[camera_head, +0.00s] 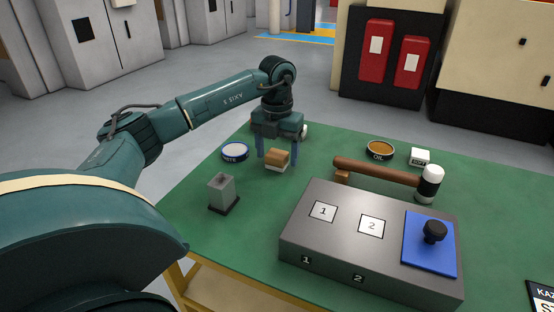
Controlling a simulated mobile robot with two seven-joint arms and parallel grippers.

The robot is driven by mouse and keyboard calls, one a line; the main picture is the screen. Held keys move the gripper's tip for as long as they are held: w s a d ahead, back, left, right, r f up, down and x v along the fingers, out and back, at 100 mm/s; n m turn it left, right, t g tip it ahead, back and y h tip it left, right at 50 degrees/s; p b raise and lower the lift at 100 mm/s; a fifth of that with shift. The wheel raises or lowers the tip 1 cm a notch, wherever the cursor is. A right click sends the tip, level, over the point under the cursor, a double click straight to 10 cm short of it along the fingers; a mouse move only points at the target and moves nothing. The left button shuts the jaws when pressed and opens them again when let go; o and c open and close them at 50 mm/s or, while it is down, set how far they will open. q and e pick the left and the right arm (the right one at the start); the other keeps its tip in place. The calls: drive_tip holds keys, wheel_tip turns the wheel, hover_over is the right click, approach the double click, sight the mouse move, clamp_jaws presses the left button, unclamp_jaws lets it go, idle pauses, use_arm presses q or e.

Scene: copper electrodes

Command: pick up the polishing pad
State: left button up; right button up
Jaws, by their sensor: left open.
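A small block with a tan top and a pale lower layer, which looks like the polishing pad (277,160), lies on the green table (190,182). My left gripper (276,153) is open and points down at the block. One finger shows at the block's left; the other finger is harder to make out, near its far right side. I cannot tell whether the fingers touch it. My right gripper is not in view.
A blue-rimmed tin (235,153) is left of the block, and a grey upright holder (222,192) is nearer. A grey box (340,240) with numbered squares and a blue plate (428,258) with a black knob stands at right. Behind are a mallet (380,172), oil dish (380,149) and white box (420,156).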

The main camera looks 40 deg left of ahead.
use_arm(q)
drive_tip(key=shift+f, duration=0.45)
drive_tip(key=c, duration=1.1)
